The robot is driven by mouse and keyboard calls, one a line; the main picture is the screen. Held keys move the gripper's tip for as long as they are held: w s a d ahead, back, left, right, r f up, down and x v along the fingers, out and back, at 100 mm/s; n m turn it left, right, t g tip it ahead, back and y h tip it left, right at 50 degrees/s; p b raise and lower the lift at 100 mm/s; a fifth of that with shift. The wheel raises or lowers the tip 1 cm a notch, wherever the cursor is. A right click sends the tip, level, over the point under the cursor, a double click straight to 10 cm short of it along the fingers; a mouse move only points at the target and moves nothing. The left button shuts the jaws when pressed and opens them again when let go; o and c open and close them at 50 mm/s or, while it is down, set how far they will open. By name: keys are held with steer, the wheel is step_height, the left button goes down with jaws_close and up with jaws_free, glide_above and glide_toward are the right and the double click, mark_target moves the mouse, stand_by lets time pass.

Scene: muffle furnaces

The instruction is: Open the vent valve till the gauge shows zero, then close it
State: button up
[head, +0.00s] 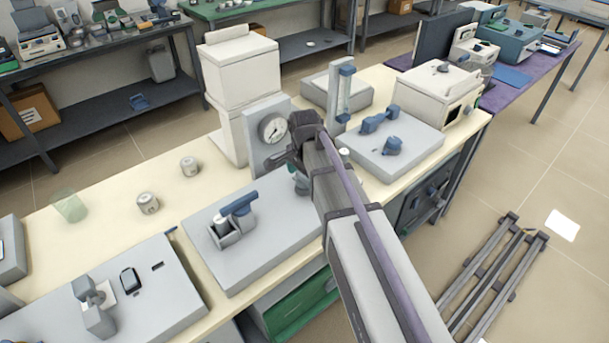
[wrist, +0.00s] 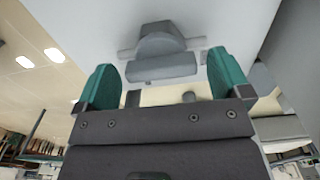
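The round gauge (head: 272,127) sits on an upright grey panel (head: 257,152) near the middle of the bench in the head view. Its needle shows, but its reading is too small to tell. In the wrist view my gripper (wrist: 163,80) is open, with green fingers wide apart. A grey handle-like part (wrist: 160,67) lies ahead, between the finger directions, and no contact shows. I cannot tell whether it is the vent valve. A blue knob (head: 301,184) shows partly behind my arm.
A blue lever (head: 238,204) stands on a grey base left of my arm. Right of it, another grey base carries blue knobs (head: 392,146). A white box-shaped unit (head: 243,70) stands behind the gauge.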

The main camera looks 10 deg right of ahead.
steer(key=shift+r, duration=0.1)
step_height(320, 180, up, 11)
steer(key=p, duration=1.1)
steer(key=shift+f, duration=0.2)
steer(key=s+n, duration=0.6)
steer(key=s, duration=0.1)
steer(key=s+n, duration=0.7)
steer(key=s, duration=0.1)
steer(key=shift+s+d, duration=0.15)
steer(key=shift+s, duration=0.1)
